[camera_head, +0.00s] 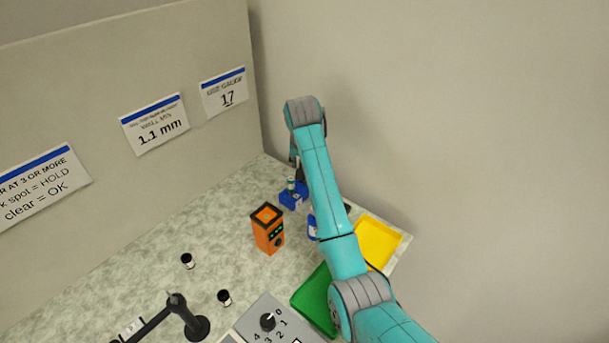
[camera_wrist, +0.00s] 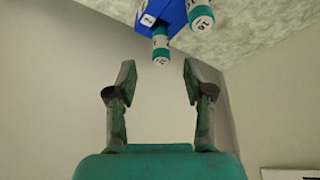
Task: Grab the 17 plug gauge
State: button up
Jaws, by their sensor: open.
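A blue holder (camera_head: 291,198) stands at the back of the bench, with a teal and white plug gauge (camera_head: 291,184) in it. In the wrist view the blue holder (camera_wrist: 171,12) is at the top, with two teal gauges with white number labels. One gauge (camera_wrist: 160,46) points down toward the gap between my fingers; its number is too small to read surely. The other gauge (camera_wrist: 201,20) is to its right. My gripper (camera_wrist: 159,76) is open and empty, its fingertips apart from the gauges. In the head view it is mostly hidden by my arm above the holder.
A sign reading 17 (camera_head: 227,96) hangs on the panel. An orange device (camera_head: 268,230), a second blue object (camera_head: 313,229), a green tray (camera_head: 312,299) and a yellow tray (camera_head: 378,242) are nearby. Two small black-and-white pieces (camera_head: 187,261) (camera_head: 224,298) stand at the front left.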

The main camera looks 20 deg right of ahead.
jog(key=shift+x, duration=3.05)
jog(key=shift+r, duration=0.1)
grip_shut()
